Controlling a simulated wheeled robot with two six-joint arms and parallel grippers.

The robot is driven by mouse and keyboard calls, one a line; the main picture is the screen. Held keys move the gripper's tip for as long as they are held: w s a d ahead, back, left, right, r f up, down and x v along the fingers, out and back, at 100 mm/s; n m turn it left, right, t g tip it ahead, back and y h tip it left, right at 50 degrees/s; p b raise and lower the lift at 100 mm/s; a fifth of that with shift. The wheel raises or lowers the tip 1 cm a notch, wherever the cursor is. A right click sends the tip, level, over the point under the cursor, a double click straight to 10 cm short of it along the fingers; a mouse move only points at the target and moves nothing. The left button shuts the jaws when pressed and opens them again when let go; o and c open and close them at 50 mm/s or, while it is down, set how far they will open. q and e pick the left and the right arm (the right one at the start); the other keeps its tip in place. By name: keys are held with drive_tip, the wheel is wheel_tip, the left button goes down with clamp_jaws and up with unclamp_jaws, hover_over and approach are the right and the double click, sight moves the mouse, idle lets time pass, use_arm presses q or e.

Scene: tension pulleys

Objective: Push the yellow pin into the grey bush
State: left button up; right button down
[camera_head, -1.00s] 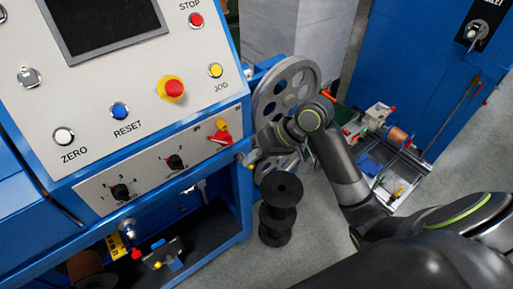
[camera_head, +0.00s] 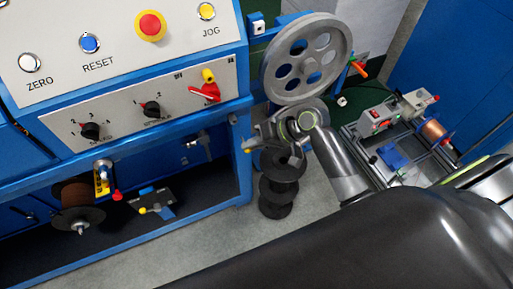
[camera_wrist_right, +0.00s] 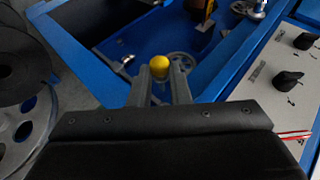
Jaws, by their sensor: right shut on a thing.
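My right gripper (camera_head: 252,146) is at the right edge of the blue machine, below the large grey pulley. Its yellow tip-end object, the yellow pin (camera_head: 247,151), shows as a small spot there. In the right wrist view the pin's round yellow head (camera_wrist_right: 159,62) sits between the two grey fingertips (camera_wrist_right: 161,76), which are shut on it. The pin's shaft is hidden behind its head. I cannot tell the grey bush for certain in either view. My left gripper is not in view.
The grey spoked pulley (camera_head: 306,58) stands just above my right gripper. Black stacked spools (camera_head: 278,190) stand on the floor below it. The blue machine's open bay (camera_head: 190,185) lies to the left. A small wheeled rig (camera_head: 400,135) stands to the right.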

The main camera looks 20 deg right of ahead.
drive_tip(key=shift+w+b, duration=1.5)
drive_tip(key=shift+w, duration=0.95)
drive_tip(key=shift+w+p, duration=0.15)
drive_tip(key=shift+p, duration=0.15)
drive_tip(key=shift+p, duration=0.85)
drive_tip(key=shift+w, duration=0.2)
drive_tip(key=shift+w, duration=1.35)
drive_tip(key=shift+w, duration=0.3)
